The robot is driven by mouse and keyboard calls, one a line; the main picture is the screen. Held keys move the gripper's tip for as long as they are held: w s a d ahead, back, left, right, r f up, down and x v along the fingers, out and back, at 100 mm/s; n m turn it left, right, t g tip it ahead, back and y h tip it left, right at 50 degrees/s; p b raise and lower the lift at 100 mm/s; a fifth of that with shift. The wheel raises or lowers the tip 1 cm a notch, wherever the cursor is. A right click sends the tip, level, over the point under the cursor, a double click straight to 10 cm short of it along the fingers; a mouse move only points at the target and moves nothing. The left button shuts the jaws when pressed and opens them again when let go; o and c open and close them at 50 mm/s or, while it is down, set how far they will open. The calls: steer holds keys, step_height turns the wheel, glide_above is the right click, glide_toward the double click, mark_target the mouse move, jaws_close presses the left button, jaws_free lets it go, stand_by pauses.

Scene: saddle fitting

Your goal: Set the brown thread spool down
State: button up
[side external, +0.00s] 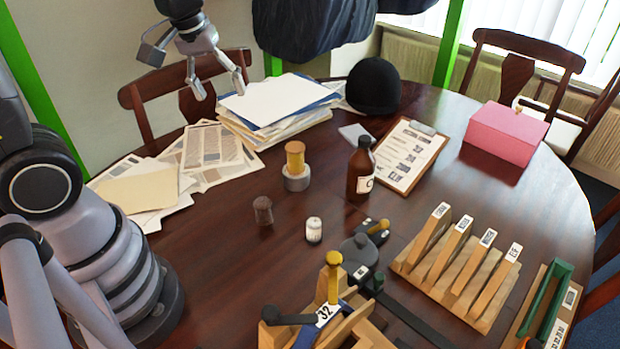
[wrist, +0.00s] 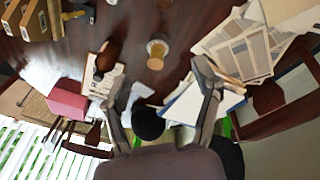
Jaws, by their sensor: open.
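The brown thread spool (side external: 263,210) is a small dark brown piece standing on the dark wooden table (side external: 200,262), left of a white spool (side external: 313,230). It appears upright and nothing holds it. My gripper (side external: 219,92) is open and empty, high above the papers at the back left, well apart from the spool. In the wrist view my open gripper (wrist: 164,76) has its two fingers spread wide with nothing between them. I cannot make out the brown spool clearly in the wrist view.
A yellow spool on a grey base (side external: 295,168) and a brown bottle (side external: 361,170) stand behind the spools. Paper stacks (side external: 275,105), a clipboard (side external: 409,155) and a pink box (side external: 505,133) lie farther back. Wooden racks (side external: 460,262) and tools crowd the front right.

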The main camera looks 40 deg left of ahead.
steer(key=s+r+m+t, duration=0.2)
steer(key=s+r+m, duration=0.5)
steer(key=s, duration=0.5)
steer(key=shift+s+r+m+t, duration=0.2)
steer(key=shift+r+m+t, duration=0.1)
steer(key=shift+r, duration=0.35)
